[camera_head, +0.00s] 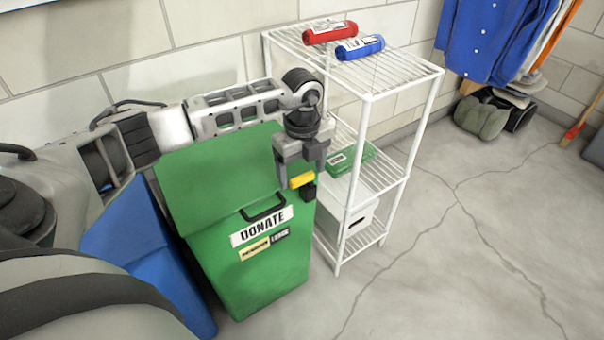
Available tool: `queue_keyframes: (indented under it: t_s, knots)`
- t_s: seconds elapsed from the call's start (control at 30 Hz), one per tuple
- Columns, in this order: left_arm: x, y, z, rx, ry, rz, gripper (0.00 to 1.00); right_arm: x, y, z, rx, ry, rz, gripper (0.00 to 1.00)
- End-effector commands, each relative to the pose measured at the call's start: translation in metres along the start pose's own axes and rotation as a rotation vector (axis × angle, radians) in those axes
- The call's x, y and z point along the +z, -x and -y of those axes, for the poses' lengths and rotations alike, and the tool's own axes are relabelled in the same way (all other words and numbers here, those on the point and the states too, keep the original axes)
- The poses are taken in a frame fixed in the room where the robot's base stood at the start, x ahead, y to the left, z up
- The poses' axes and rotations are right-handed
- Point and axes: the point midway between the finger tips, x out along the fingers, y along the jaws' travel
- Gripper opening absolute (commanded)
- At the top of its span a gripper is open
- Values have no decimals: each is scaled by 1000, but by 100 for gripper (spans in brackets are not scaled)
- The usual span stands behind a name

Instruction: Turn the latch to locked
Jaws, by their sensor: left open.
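A green bin (240,285) marked DONATE stands at the centre left, with a green lid tilted up behind its front edge and a black handle (264,213). Below the DONATE sign is a small yellow and black label (264,245), too small to read surely. A yellow piece (301,180) with a black part (309,193), which looks like the latch, shows at the bin's upper right. My left gripper (303,170) is open and points down right over the yellow piece. I cannot tell whether they touch. My right gripper is not in view.
A white wire shelf (405,74) stands just right of the bin, holding a red roll (330,33), a blue roll (360,47) and a green box (350,160). A blue bin (140,250) stands to the left.

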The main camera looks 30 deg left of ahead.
Motion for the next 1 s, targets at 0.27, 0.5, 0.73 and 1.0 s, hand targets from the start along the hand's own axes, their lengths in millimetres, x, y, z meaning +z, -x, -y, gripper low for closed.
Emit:
queue_keyframes:
  t_s: [0.27,0.5,0.73,1.0]
  knots:
    - [0,-11,0,-1,0,0,78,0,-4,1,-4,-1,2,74]
    - [0,-10,0,0,0,0,56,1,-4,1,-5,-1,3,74]
    - [0,-10,0,0,-1,0,33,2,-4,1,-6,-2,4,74]
    - [1,-10,0,0,-59,0,33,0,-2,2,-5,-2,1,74]
